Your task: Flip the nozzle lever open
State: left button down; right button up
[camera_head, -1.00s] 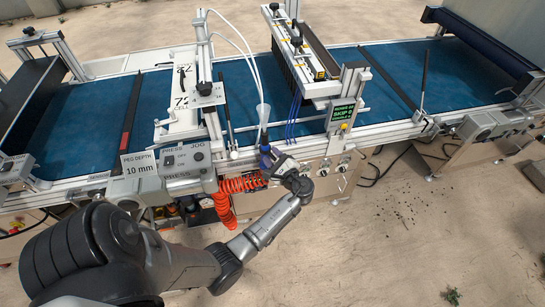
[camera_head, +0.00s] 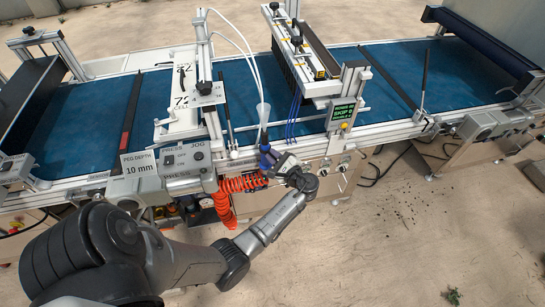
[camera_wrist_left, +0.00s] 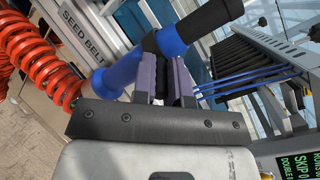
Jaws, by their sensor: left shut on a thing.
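My left gripper (camera_head: 268,158) is at the front edge of the seeder, just below the clear funnel. In the left wrist view its two purple-grey fingers (camera_wrist_left: 166,80) are shut on a blue and black tubular fitting (camera_wrist_left: 121,70). The fitting lies slantwise across the fingertips, with a black end at the upper right. Its lower left end lies next to an orange coiled hose. I cannot clearly make out a separate nozzle lever; the fingers and fitting may hide it. My right gripper is not in view.
The orange coiled hose (camera_head: 242,184) hangs left of the gripper. The clear funnel (camera_head: 263,113) and thin blue tubes (camera_head: 292,118) are close behind. A green display (camera_head: 343,112) stands to the right. Blue belt (camera_head: 386,62) runs along the machine. Floor in front is mostly open.

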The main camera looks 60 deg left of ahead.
pick_arm(q)
jog(key=shift+w+n+g, duration=0.3)
jog(key=shift+n+g, duration=0.2)
jog(key=shift+g, duration=0.3)
jog(key=c, duration=1.1)
grip_release()
jog(key=shift+c, duration=0.2)
jog(key=shift+d, duration=0.25)
jog(key=v, duration=1.3)
jog(key=shift+r, duration=0.15)
jog(key=shift+d, duration=0.1)
